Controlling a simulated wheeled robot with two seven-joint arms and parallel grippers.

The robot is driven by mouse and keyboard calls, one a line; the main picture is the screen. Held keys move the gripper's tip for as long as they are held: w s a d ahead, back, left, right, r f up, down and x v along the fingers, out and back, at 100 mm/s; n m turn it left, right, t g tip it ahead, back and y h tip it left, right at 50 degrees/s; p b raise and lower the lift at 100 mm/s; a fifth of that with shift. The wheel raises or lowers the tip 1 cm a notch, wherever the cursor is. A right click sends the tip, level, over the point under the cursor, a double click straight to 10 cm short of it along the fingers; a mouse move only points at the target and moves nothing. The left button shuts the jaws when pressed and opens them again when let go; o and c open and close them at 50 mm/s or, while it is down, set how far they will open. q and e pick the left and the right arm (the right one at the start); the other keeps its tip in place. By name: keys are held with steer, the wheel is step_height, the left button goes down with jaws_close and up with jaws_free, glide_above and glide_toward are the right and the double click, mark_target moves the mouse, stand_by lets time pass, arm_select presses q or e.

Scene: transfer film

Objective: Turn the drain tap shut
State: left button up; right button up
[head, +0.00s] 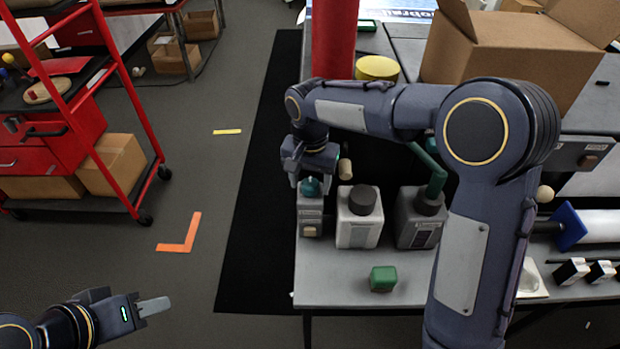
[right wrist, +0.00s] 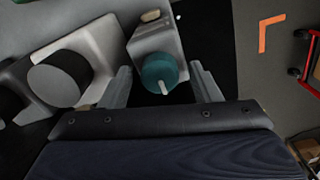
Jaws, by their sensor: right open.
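A teal round knob (head: 310,187), likely the drain tap's handle, sits on a small grey block (head: 310,218) at the table's left end. In the right wrist view the teal knob (right wrist: 158,70) carries a pale pointer aimed toward my gripper's palm. My right gripper (head: 308,176) is open at the knob. In the right wrist view its fingers stand on either side of the knob, with gaps showing. My left gripper (head: 152,306) is at the lower left, away from the table. Only one finger shows clearly, so its opening is unclear.
A pale canister (head: 358,230) with a dark cap stands beside the block, then a dark grey canister (head: 418,228). A small green block (head: 383,278) lies in front. A red column (head: 334,40) rises behind.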

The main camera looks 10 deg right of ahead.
steer(key=c, duration=1)
steer(key=n, duration=0.5)
steer(key=shift+n+p, duration=0.3)
steer(key=shift+n, duration=0.1)
steer(key=n, duration=0.5)
steer(key=shift+r+n+p, duration=0.1)
steer(key=shift+n+p, duration=0.2)
steer(key=shift+n, duration=0.1)
steer(key=o, duration=1)
